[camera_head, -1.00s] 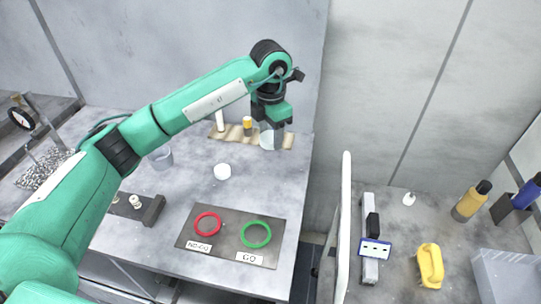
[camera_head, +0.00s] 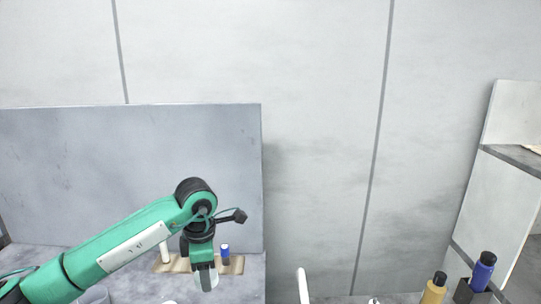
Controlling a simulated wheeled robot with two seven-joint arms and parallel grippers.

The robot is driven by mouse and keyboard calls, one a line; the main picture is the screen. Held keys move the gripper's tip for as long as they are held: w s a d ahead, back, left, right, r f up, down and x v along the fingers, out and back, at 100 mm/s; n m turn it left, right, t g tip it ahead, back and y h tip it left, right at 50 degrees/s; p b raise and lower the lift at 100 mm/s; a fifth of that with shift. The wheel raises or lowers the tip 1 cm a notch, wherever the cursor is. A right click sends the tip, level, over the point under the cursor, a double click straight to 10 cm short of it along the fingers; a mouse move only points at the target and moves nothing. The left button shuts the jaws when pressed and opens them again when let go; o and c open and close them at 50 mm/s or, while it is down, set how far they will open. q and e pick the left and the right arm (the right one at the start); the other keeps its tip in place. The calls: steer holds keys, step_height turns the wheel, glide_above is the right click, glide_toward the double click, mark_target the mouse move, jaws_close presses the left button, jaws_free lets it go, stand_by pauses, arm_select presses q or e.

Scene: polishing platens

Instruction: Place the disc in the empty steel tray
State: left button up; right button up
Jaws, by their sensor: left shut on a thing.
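My left gripper (camera_head: 204,274) points down low in the picture, left of centre. It is shut on a pale, see-through disc (camera_head: 211,281), which shows edge-up beside the fingers. The fingers hide part of the disc. The gripper is in front of a wooden strip (camera_head: 236,268) at the back of the left table. No steel tray is in this view. My right gripper is not in view.
A grey panel (camera_head: 100,160) rises behind. At right are a yellow bottle (camera_head: 434,291), a blue bottle (camera_head: 483,272) and a shelf (camera_head: 515,158). A white upright post (camera_head: 303,288) stands between.

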arm_select(q)
steer(key=s+a+f+m, duration=0.2)
steer(key=s+f+m, duration=0.1)
steer(key=m, duration=0.3)
steer(key=s+a+f+m, duration=0.2)
steer(key=s+f+m, duration=0.2)
steer(key=s+m, duration=0.1)
steer(key=s+a+f+m, duration=0.1)
steer(key=s+f+m, duration=0.2)
steer(key=s+m, duration=0.2)
steer(key=shift+a+f+m, duration=0.2)
steer(key=shift+m, duration=0.55)
steer(key=shift+a+f+m, duration=0.15)
steer(key=shift+a+m, duration=0.05)
steer(key=shift+m, duration=0.55)
steer(key=shift+s+a+f+m, duration=0.15)
steer(key=shift+s+f+m, duration=0.2)
steer(key=shift+s+m, duration=0.55)
steer(key=shift+w, duration=0.2)
